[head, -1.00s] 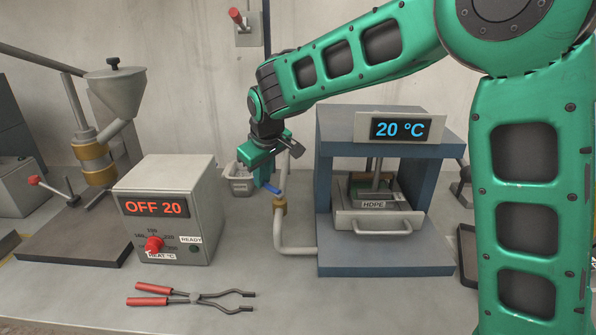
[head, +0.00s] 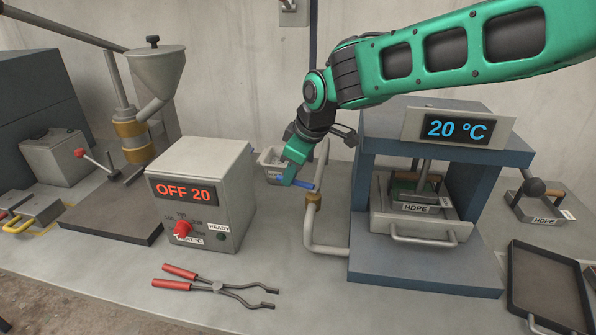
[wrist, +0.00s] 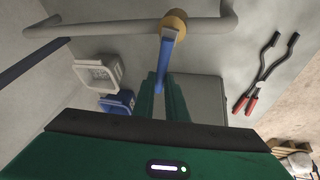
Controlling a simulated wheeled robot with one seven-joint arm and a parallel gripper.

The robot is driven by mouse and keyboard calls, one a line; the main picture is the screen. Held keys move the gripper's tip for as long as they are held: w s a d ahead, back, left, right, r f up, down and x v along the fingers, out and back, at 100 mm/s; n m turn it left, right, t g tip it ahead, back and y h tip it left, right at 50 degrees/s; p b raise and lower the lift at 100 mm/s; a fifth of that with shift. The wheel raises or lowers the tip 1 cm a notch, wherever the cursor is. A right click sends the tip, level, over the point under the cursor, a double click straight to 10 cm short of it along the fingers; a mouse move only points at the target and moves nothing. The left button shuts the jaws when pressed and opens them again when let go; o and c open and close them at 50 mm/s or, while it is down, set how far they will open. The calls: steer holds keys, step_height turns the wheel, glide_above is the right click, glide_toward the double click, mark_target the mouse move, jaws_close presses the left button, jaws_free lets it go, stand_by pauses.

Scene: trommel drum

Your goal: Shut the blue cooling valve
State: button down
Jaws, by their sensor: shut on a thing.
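The blue valve handle (head: 303,184) sits on a brass valve body (head: 313,200) on the grey cooling pipe (head: 309,235), left of the blue press. My gripper (head: 290,180) is at the handle from the left, its fingers pointing down. In the wrist view the blue handle (wrist: 164,62) runs from the brass collar (wrist: 174,20) down between my two green fingers (wrist: 162,90), which are shut on it. The handle looks crosswise to the pipe in the wrist view. Part of the handle is hidden between the fingers.
The heater box (head: 205,198) reading OFF 20 stands left of the valve. The blue press (head: 430,265) reading 20 °C stands close on the right. Red-handled tongs (head: 215,287) lie in front. Small bins (wrist: 98,74) are behind the valve.

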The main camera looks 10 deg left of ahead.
steer(key=shift+w+d, duration=0.1)
steer(key=c, duration=1.8)
jaws_free()
steer(key=shift+o, duration=0.2)
steer(key=v, duration=1)
steer(key=shift+d+r, duration=0.15)
steer(key=shift+r, duration=0.2)
